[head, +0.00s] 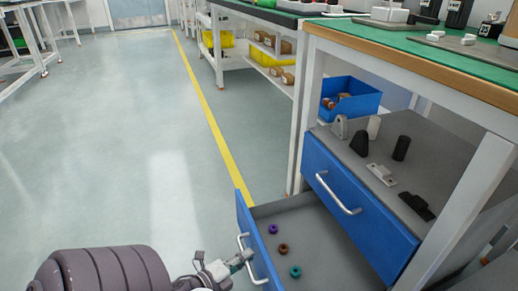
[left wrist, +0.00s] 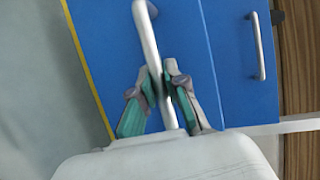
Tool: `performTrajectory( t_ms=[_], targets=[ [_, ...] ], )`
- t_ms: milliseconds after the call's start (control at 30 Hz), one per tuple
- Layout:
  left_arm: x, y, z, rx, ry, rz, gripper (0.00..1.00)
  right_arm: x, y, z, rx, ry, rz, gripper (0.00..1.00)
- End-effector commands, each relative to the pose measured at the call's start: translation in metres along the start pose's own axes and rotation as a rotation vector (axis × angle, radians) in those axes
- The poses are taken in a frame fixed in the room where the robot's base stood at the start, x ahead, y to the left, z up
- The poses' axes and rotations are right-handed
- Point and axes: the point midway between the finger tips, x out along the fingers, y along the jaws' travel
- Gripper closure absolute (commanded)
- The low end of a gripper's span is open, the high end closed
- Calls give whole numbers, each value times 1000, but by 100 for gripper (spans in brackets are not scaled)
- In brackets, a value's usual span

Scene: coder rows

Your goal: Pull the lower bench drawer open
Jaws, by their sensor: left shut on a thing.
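The lower bench drawer (head: 258,242) has a blue front and stands pulled out from the bench, its grey inside showing. Its silver bar handle (head: 243,243) is on the front. My left gripper (head: 246,257) is at the handle, shut on it. In the left wrist view the gripper fingers (left wrist: 163,95) lie on both sides of the handle (left wrist: 148,40). A purple ring (head: 273,229), a brown ring (head: 283,249) and a teal ring (head: 295,271) lie in the drawer. My right gripper is not in view.
The upper blue drawer (head: 352,205) is closed above, with its own handle (head: 335,196). A blue bin (head: 350,98) and several small parts sit on the grey shelf. The floor (head: 140,150) to the left is clear, with a yellow line (head: 212,118).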

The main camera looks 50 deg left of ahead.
Motion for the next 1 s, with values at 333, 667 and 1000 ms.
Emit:
performTrajectory(
  t_ms=[333, 667, 1000],
  targets=[
    [-15, 4, 5, -1, 2, 0, 100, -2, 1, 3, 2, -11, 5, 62],
    [-15, 4, 5, -1, 3, 0, 84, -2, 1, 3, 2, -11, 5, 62],
    [-15, 4, 6, -1, 1, 0, 61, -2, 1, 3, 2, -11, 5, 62]
  ],
)
